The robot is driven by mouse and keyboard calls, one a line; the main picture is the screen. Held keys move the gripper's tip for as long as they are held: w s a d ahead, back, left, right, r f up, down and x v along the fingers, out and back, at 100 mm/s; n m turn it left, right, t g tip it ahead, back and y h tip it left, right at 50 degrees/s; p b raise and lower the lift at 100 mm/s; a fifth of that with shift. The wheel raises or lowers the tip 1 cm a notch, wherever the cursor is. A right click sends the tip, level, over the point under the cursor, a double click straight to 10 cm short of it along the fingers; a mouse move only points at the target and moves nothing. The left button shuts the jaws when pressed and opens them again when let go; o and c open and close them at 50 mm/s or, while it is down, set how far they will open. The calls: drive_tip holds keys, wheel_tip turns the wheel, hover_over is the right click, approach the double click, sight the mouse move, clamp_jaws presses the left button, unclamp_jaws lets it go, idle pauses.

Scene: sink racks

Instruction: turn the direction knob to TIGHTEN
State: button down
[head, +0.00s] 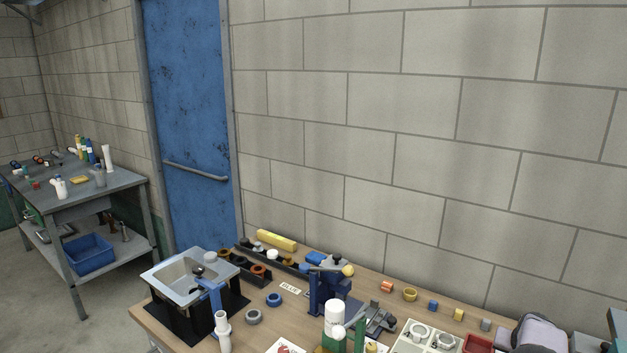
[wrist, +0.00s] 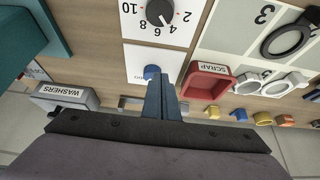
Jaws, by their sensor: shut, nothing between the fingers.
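A small blue knob (wrist: 152,72) sits on a white plate (wrist: 172,60) in the wrist view. I take it to be the direction knob; the plate's lettering is upside down and partly hidden, so I cannot read its setting. My gripper (wrist: 161,84) is shut and empty, its blue fingers together right beside the knob and overlapping its edge in the picture. I cannot tell whether they touch it. In the head view, the grey-purple body of my wrist shows at the bottom right; the knob cannot be made out there.
A black numbered dial (wrist: 160,12) lies beyond the knob. A red SCRAP tray (wrist: 208,82) is close on the right, near a white board (wrist: 238,45) with rings and nuts. A grey WASHERS holder (wrist: 66,97) and a teal block (wrist: 30,40) stand left.

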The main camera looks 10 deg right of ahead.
drive_tip(key=shift+f+b, duration=0.95)
drive_tip(key=shift+f, duration=0.6)
drive_tip(key=shift+d+r, duration=0.1)
drive_tip(key=shift+d, duration=0.1)
drive_tip(key=shift+s+d+b, duration=0.7)
drive_tip(key=shift+b, duration=0.45)
drive_tip(key=shift+s+a, duration=0.15)
drive_tip(key=shift+s+a, duration=0.15)
drive_tip(key=shift+s, duration=0.05)
wheel_tip(320, 180, up, 6)
drive_tip(key=p, duration=0.3)
idle(0.3)
